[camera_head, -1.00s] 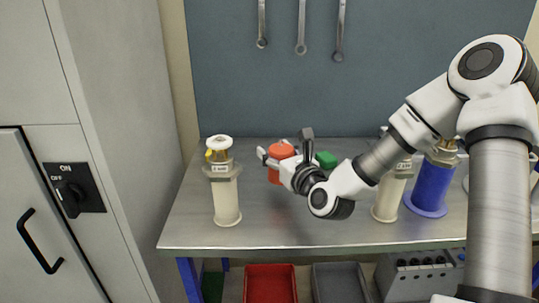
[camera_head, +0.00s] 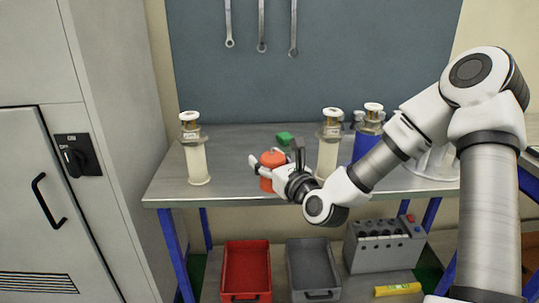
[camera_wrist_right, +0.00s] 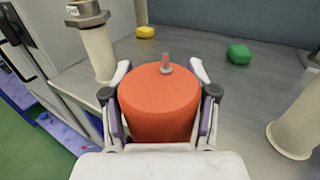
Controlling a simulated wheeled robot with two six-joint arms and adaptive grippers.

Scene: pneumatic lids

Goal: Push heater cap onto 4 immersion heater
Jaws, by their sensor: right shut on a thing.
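An orange-red cylindrical cap (camera_head: 272,172) with a small grey stem on top is held between the fingers of my right gripper (camera_head: 279,174), over the front part of the bench. The wrist view shows the cap (camera_wrist_right: 160,103) with a finger on each side. A cream immersion heater (camera_head: 197,163) with a labelled collar and white top stands upright at the bench's left. Another cream heater (camera_head: 327,158) stands right of the cap, and a blue one (camera_head: 367,147) stands beside it. The labels are too small to read. The cap is apart from all of them. My left gripper is out of view.
A green block (camera_head: 284,138) lies on the metal bench (camera_head: 230,188); the wrist view also shows a yellow piece (camera_wrist_right: 145,32) there. Below are a red bin (camera_head: 246,263), a grey bin (camera_head: 313,262) and a grey switch box (camera_head: 384,243). A cabinet (camera_head: 110,110) stands left. The bench between left heater and cap is clear.

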